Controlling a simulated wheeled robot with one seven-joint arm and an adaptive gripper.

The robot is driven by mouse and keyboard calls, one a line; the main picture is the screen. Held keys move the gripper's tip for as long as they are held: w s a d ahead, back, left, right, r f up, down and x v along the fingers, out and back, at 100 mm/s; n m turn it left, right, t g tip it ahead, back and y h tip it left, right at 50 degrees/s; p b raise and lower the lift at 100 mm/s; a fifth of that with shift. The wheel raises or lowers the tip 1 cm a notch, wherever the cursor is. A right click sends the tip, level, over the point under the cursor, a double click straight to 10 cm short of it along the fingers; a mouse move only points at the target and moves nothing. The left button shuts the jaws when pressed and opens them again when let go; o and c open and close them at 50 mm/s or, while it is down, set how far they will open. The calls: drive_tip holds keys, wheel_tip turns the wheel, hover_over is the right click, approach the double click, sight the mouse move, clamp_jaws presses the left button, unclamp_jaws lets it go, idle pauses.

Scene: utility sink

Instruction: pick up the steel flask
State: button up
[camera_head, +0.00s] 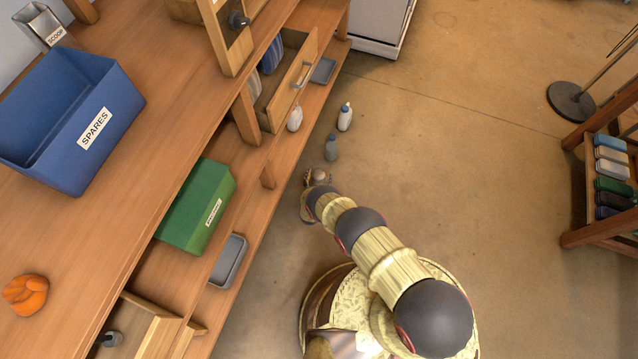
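A grey bottle-shaped thing (331,148) stands upright on the floor, just beyond my gripper. It may be the steel flask, but it is too small to be sure. My gripper (317,176) is at the far end of my arm, low beside the workbench. It appears just short of the grey bottle in the picture; I cannot tell whether they touch. The fingers are small and partly hidden by my wrist, so their opening is unclear.
Another white bottle (295,118) is by the open drawer (297,78). The bench's lower shelf (262,208) edges the left. Floor to the right is clear up to a rack (597,232).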

drive_tip(key=shift+s+d+f, duration=0.1)
clamp_jaws()
idle(0.7)
